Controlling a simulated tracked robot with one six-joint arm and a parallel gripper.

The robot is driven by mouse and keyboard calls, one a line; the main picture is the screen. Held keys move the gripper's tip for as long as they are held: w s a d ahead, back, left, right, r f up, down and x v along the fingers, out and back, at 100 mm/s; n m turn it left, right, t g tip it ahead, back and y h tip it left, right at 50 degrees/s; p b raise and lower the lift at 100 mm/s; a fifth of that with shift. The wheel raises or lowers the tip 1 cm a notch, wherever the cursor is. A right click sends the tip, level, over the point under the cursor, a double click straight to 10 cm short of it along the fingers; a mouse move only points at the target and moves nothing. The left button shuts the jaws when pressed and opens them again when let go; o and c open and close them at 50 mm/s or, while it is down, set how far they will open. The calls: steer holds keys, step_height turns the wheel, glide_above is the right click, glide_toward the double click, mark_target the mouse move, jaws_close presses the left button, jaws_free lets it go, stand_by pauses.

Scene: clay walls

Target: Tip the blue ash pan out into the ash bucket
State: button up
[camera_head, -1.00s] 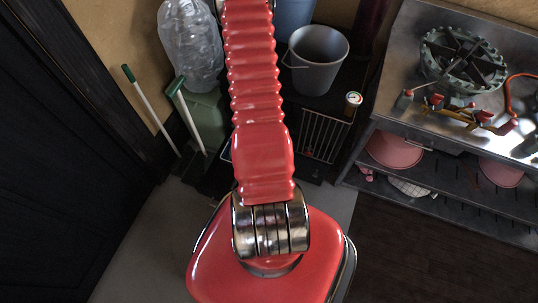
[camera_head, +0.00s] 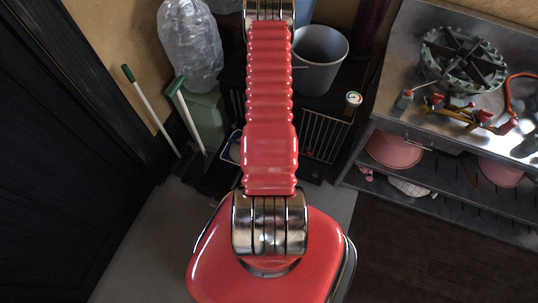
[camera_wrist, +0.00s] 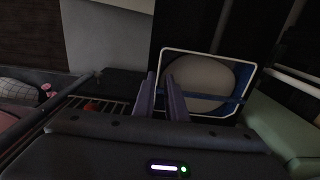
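The blue ash pan (camera_wrist: 243,82), with a white rim, shows in the wrist view just beyond my fingertips. A rounded grey mass fills much of it. In the head view only a small blue and white part of it (camera_head: 235,150) shows left of my arm; the rest is hidden. My gripper (camera_wrist: 161,80) has its two fingers apart with a narrow gap, close to the pan's left edge; I cannot tell whether they touch it. The grey ash bucket (camera_head: 320,65) stands upright on a dark surface behind, right of my arm. My gripper is hidden in the head view.
A green container (camera_head: 207,120) and a clear plastic bottle (camera_head: 190,45) stand left of my arm. White-handled tools (camera_head: 140,100) lean nearby. A metal bench with a burner (camera_head: 462,58) and pink basins (camera_head: 395,149) is at right. A wire grate (camera_head: 325,136) is below the bucket.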

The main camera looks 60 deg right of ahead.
steer(key=shift+f, duration=6.65)
steer(key=shift+c, duration=0.6)
jaws_close()
steer(key=shift+r, duration=0.15)
steer(key=shift+r, duration=2.35)
